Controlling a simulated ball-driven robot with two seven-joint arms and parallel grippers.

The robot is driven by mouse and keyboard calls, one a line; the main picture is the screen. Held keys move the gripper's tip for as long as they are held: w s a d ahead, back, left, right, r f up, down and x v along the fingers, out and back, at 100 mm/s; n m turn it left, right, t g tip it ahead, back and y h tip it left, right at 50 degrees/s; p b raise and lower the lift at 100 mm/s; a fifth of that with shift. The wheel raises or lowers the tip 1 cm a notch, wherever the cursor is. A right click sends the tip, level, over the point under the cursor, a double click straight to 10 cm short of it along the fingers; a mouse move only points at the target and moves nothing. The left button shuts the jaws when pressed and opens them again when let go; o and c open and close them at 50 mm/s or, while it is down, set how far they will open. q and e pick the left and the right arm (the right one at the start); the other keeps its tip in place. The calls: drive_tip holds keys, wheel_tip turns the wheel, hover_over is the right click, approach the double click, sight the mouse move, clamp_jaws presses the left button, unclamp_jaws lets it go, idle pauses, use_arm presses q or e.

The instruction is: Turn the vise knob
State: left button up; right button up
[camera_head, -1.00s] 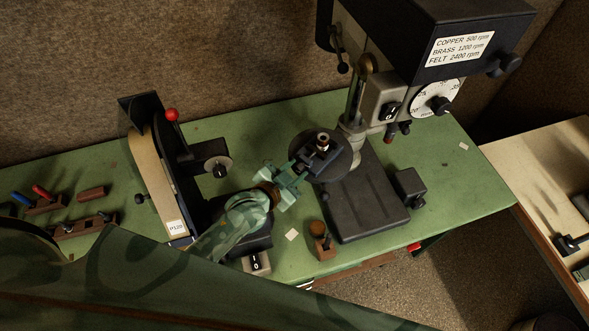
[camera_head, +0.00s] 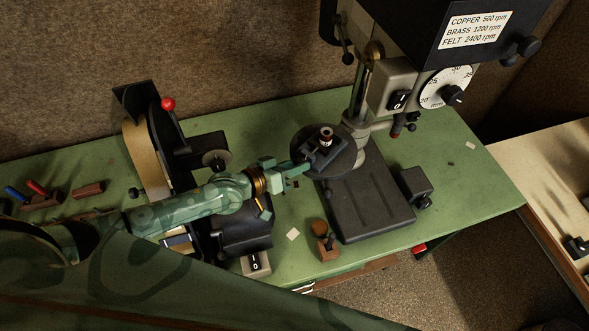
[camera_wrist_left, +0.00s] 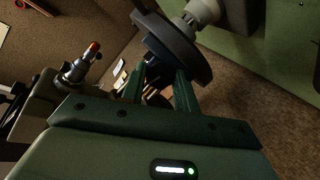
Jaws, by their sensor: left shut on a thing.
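A small dark vise (camera_head: 325,157) sits on the round black table (camera_head: 345,163) of the drill press, with a short cylindrical part (camera_head: 326,138) upright at its top. My left gripper (camera_head: 303,168) reaches it from the left, its fingers at the vise's near left side. In the left wrist view the two green fingers (camera_wrist_left: 160,92) stand on either side of a dark part at the vise (camera_wrist_left: 158,70), below the round table (camera_wrist_left: 178,42). The gripper is shut on this part, which appears to be the vise knob; the fingers mostly hide it. My right gripper is out of view.
The drill press base (camera_head: 370,205) stands below the round table. A belt sander (camera_head: 150,150) with a red-tipped lever is close to my left arm. A small wooden block with pegs (camera_head: 325,247) and a switch box (camera_head: 256,263) are near the bench's front edge.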

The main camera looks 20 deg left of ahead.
use_arm(q)
drive_tip(key=shift+n+h+b, duration=0.3)
drive_tip(key=shift+n+b, duration=0.3)
drive_tip(key=shift+b, duration=0.1)
drive_tip(key=o, duration=1)
drive_tip(key=shift+c, duration=0.2)
drive_tip(key=shift+r, duration=0.4)
drive_tip(key=s+d+r+p, duration=0.3)
drive_tip(key=s+d+r, duration=0.1)
drive_tip(key=s+r, duration=0.8)
drive_tip(key=shift+s, duration=0.65)
